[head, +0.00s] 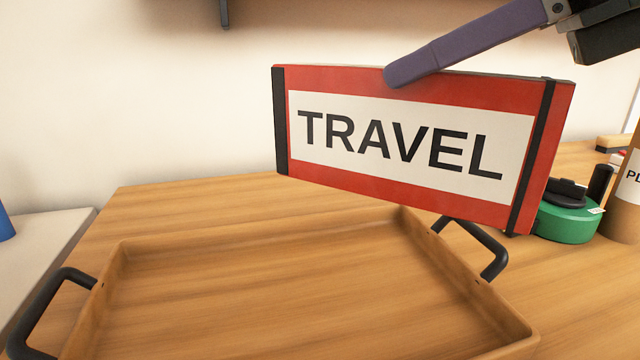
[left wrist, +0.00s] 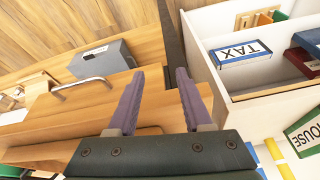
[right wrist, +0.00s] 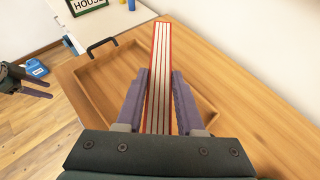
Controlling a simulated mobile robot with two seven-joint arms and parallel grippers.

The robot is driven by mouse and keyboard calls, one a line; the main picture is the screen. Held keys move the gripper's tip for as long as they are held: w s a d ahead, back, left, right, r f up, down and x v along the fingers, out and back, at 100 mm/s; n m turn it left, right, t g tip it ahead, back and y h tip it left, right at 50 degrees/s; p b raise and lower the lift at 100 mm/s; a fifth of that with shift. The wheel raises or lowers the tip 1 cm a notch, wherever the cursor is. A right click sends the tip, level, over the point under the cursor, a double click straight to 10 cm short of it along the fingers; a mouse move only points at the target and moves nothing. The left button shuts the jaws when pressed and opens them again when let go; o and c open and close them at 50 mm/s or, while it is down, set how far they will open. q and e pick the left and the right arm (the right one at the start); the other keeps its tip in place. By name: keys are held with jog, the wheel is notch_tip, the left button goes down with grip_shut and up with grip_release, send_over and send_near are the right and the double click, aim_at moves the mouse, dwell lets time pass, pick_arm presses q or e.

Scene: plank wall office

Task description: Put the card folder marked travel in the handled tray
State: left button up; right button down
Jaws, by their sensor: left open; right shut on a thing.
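The red card folder marked TRAVEL (head: 410,180) has a white label and black end bands. It hangs slightly tilted above the right back part of the wooden tray. My right gripper (head: 400,75) is shut on its top edge. In the right wrist view the folder (right wrist: 160,70) stands edge-on between the fingers of my right gripper (right wrist: 160,105). The handled tray (head: 300,226) is wooden with black handles, empty where it shows, and stands on the wooden table. It also shows in the right wrist view (right wrist: 100,92). My left gripper (left wrist: 158,85) is open and empty, away from the tray.
A green round object (head: 566,222) and a brown bottle (head: 625,200) stand right of the tray. In the left wrist view, a white bin (left wrist: 285,92) holds a blue TAX folder (left wrist: 242,53) and others. A grey box (left wrist: 102,60) is nearby.

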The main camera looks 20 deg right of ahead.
notch_tip(320, 180, down, 9)
jog(key=shift+f+b, duration=0.2)
jog(key=shift+b, duration=0.7)
jog(key=shift+f+b, duration=0.55)
jog(key=shift+f, duration=1.65)
jog(key=shift+f, duration=0.1)
jog(key=shift+f, duration=0.15)
jog(key=c, duration=0.5)
grip_release()
send_near(416, 181)
notch_tip(416, 181, down, 4)
jog(key=d, duration=0.2)
jog(key=shift+d+f, duration=0.1)
